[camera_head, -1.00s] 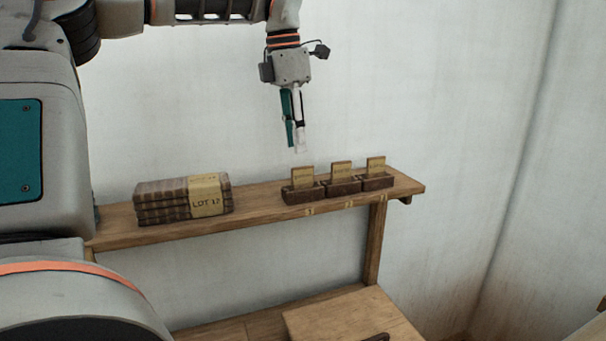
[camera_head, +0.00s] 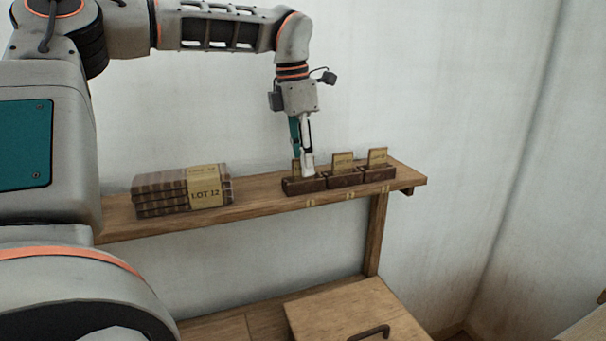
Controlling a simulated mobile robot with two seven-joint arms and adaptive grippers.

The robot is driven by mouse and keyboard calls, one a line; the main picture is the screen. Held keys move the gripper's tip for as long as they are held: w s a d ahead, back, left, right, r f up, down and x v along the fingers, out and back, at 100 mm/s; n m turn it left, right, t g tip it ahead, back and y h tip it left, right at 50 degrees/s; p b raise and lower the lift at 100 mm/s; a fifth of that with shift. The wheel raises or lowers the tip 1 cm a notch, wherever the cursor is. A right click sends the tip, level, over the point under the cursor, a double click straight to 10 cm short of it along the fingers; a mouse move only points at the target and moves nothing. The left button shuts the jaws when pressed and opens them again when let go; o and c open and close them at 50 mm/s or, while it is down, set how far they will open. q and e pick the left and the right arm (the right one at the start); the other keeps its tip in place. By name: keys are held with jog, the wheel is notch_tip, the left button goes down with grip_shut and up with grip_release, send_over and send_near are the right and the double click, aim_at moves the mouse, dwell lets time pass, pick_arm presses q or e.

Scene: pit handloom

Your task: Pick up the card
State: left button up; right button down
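Three tan cards stand upright in dark wooden holders on the shelf. The left card (camera_head: 295,168) is mostly hidden behind my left gripper (camera_head: 304,172), whose fingertips are down at it, just above its holder (camera_head: 303,187). I cannot tell whether the fingers touch the card or are closed on it. The middle card (camera_head: 342,163) stands in its holder (camera_head: 345,179), and the right card (camera_head: 377,157) in its own (camera_head: 378,174). Both are clear of the gripper. My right gripper is not in view.
The wooden shelf (camera_head: 260,204) runs along the white wall. A stack of dark bundles (camera_head: 160,193) with a "LOT 12" label (camera_head: 206,193) lies left of the holders. Below is a wooden box lid (camera_head: 345,310) with a dark handle (camera_head: 369,332).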

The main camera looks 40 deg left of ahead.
pick_arm(q)
grip_shut()
jog(key=shift+r, duration=0.1)
